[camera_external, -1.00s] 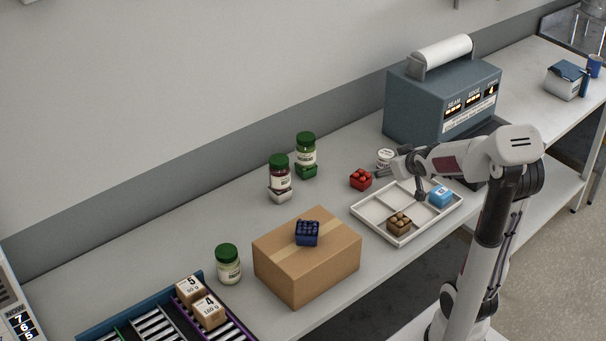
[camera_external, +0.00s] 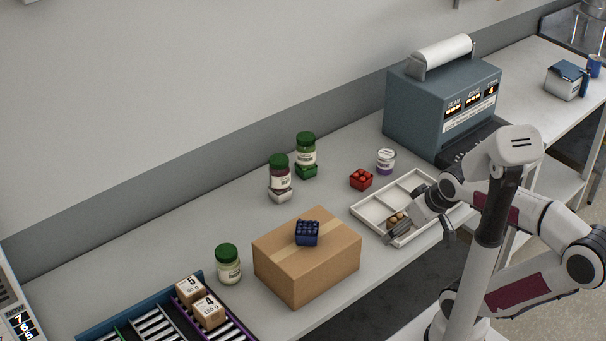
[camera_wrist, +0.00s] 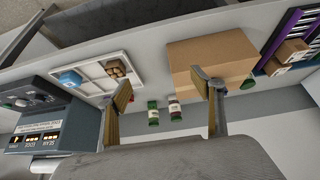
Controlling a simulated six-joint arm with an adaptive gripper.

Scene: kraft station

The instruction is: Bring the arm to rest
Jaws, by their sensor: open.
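My gripper (camera_external: 420,226) is in front of the white sectioned tray (camera_external: 369,212) at the table's front edge, seen in the external view. In the wrist view my gripper (camera_wrist: 165,95) has its two fingers wide apart with nothing held between them. The tray also shows in the wrist view (camera_wrist: 95,70), with a blue round-looking item (camera_wrist: 70,78) and a brown block (camera_wrist: 115,68) in it. In the external view the brown block (camera_external: 396,218) is partly hidden by my gripper, and the blue item is hidden behind my arm.
A cardboard box (camera_external: 300,265) with a dark blue block (camera_external: 307,232) on top stands left of the tray. Behind are a red block (camera_external: 361,179), a small white tub (camera_external: 386,160) and green-lidded jars (camera_external: 306,150). A blue-grey machine (camera_external: 435,110) stands at the back right.

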